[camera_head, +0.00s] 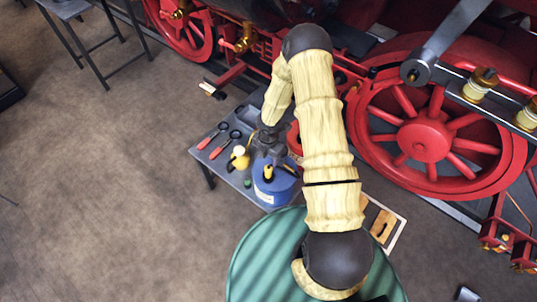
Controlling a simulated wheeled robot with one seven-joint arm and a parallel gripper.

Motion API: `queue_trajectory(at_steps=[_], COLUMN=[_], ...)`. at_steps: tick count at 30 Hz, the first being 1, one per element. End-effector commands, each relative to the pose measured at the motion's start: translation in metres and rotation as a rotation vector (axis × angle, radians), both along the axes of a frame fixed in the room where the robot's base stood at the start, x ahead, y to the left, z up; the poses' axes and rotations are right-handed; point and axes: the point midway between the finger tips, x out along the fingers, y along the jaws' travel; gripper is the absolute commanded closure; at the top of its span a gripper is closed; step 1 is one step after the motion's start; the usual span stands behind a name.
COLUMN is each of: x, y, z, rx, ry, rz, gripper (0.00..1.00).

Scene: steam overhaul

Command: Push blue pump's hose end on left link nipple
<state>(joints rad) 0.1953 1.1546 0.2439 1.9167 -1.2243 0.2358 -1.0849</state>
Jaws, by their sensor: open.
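The blue pump (268,194), a round blue body with a pale label and a yellow-and-black part on top, stands on a low grey table (226,168). My gripper (270,157), dark grey, points down just above and behind the pump's top. It is open, and I see nothing held in it. Whether it touches the pump cannot be told. I cannot make out the pump's hose end; the arm and gripper hide part of that area. I cannot pick out the left link nipple among the locomotive's red parts (233,75).
A red item shows partly behind my arm. Large red wheels (425,138) stand right. A framed wooden board (383,224) lies at lower right.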

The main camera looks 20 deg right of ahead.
Motion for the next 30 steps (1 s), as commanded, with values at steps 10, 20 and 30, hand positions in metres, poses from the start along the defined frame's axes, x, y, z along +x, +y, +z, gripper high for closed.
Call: queue_trajectory(at_steps=[10, 20, 30], x=[0.0, -0.001, 0.0], y=[0.0, 0.0, 0.0], z=[-0.007, -0.045, -0.082], rx=[-0.001, -0.001, -0.001], ry=[0.0, 0.001, 0.0], rz=[-0.004, -0.005, -0.006], gripper=[0.53, 0.53, 0.53])
